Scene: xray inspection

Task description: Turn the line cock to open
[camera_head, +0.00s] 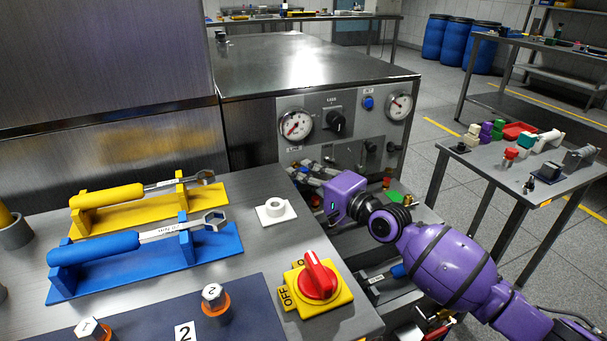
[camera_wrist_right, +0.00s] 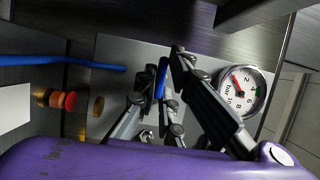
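A narrow blue lever (camera_wrist_right: 162,78), which looks like the line cock's handle, shows in the right wrist view. It stands between the fingertips of my right gripper (camera_wrist_right: 158,77), close to the finger on the right. The fingers are apart, and I cannot tell whether either one touches the lever. The cock's body is hidden behind the fingers. In the head view my right gripper (camera_head: 308,177) reaches left, low in front of the steel cabinet's gauge panel. The fingers look small and cluttered there. My left gripper is not in view.
A pressure gauge (camera_wrist_right: 242,90) is beside the right finger, and a blue hose (camera_wrist_right: 62,61) runs at the left. The bench (camera_head: 150,215) carries yellow and blue wrench holders and a red OFF switch (camera_head: 318,280). A side table (camera_head: 480,160) stands right.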

